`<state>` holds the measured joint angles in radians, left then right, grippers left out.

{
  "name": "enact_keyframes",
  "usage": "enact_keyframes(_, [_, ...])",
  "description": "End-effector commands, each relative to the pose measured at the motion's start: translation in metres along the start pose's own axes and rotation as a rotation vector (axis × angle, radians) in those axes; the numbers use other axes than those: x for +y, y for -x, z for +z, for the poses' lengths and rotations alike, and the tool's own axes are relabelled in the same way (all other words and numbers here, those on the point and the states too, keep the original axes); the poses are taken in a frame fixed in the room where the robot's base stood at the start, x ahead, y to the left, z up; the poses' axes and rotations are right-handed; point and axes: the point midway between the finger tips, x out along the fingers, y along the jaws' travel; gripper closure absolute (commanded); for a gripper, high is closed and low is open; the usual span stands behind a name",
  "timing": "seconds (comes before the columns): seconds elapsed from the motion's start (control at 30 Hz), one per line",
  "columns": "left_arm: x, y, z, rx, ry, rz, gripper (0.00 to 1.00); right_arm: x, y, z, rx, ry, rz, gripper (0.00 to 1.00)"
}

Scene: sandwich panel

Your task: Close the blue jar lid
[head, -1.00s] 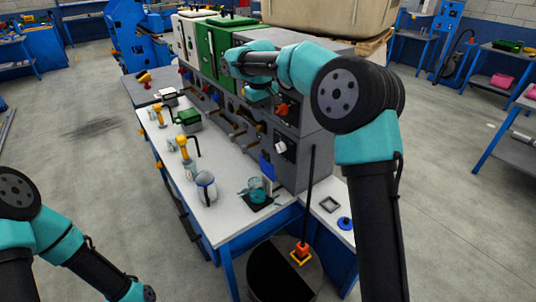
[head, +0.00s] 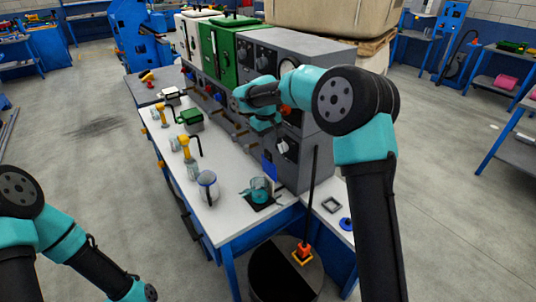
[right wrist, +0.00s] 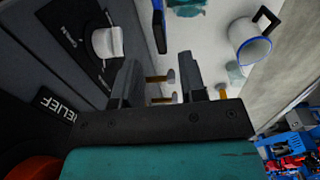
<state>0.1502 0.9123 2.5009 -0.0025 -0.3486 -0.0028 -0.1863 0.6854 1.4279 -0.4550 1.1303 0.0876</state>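A jar with a blue rim and a dark handle (head: 208,186) stands upright on the white bench top in the head view. It also shows in the right wrist view (right wrist: 250,42), with its mouth looking open. A small round blue piece (head: 346,223), perhaps the lid, lies on the side table at the right; I cannot tell for sure. My right gripper (right wrist: 161,72) is open and empty, beside the grey panel and apart from the jar. In the head view its fingers are hard to make out. My left arm is at the lower left, its gripper out of view.
A teal kettle (head: 260,190) stands on a black pad near the bench's front edge. The grey panel (head: 310,150) with knobs and levers rises along the bench. A white knob (right wrist: 107,42) is close to my right gripper. A dark drum (head: 285,277) stands in front.

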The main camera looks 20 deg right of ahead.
Motion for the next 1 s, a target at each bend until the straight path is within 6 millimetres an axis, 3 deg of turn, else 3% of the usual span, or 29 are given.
enact_keyframes(0.2, [0.000, 0.000, 0.000, 0.000, 0.000, 0.000, 0.62, 0.000, -0.038, 0.001, -0.003, 0.001, 0.000, 0.62])
enact_keyframes(0.4, [0.000, 0.000, 0.000, 0.000, 0.000, 0.000, 0.62, 0.000, -0.063, 0.001, -0.002, 0.000, 0.000, 0.62])
enact_keyframes(0.8, [0.000, 0.000, 0.000, 0.000, 0.000, 0.000, 0.62, 0.000, -0.070, 0.000, 0.000, 0.000, 0.000, 0.62])
enact_keyframes(1.0, [0.000, 0.000, 0.000, 0.000, 0.000, 0.000, 0.62, 0.000, -0.070, 0.000, 0.000, 0.000, 0.000, 0.80])
